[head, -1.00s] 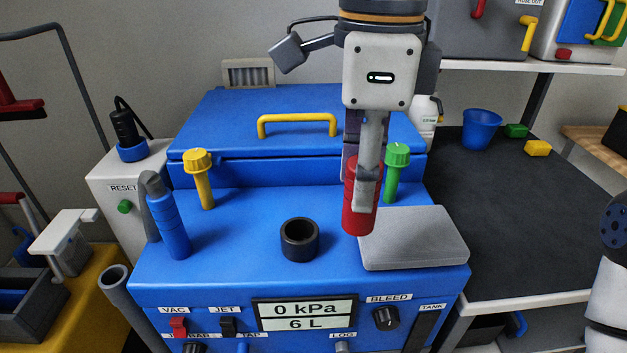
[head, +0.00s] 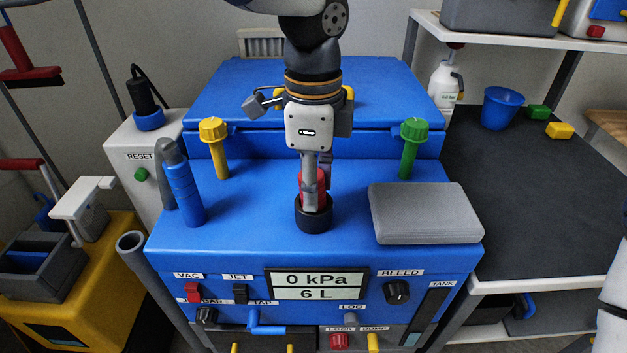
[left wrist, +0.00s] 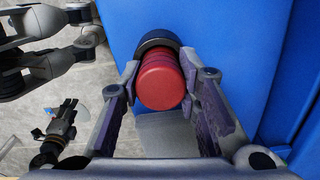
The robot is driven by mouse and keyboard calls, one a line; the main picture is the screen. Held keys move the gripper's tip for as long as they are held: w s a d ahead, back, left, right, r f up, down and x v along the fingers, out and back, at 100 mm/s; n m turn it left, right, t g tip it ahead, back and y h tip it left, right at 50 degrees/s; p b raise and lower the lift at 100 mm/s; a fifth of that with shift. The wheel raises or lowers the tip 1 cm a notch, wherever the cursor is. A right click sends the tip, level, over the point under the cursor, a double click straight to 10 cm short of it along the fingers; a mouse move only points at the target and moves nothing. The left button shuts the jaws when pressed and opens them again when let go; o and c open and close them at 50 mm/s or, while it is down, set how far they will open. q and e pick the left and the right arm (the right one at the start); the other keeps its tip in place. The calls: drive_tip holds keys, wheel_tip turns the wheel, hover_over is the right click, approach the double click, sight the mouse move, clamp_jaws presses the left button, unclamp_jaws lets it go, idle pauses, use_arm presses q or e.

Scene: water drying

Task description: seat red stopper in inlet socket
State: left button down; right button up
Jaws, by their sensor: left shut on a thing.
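The red stopper (head: 312,183) is upright at the black ring-shaped inlet socket (head: 313,220) on the blue machine's top. Its lower end is hidden behind the socket's front rim, so its depth cannot be told. My left gripper (head: 310,205) points down and is shut on the red stopper. In the left wrist view, the stopper's round red end (left wrist: 160,85) lies between the two fingers of the left gripper (left wrist: 160,98). The dark socket rim (left wrist: 158,40) shows beyond it. My right gripper is not seen in the head view.
A yellow-capped post (head: 217,150) and a green-capped post (head: 411,150) stand behind the socket. A blue cylinder (head: 186,195) stands left. A grey pad (head: 425,212) lies right. The front panel display (head: 317,284) reads 0 kPa, 6 L. Bare blue top surrounds the socket.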

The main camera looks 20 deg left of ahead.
use_arm(q)
drive_tip(key=shift+f, duration=0.1)
drive_tip(key=shift+f, duration=0.15)
drive_tip(key=c, duration=1.2)
unclamp_jaws()
wheel_tip(320, 180, up, 13)
drive_tip(key=shift+f, duration=0.2)
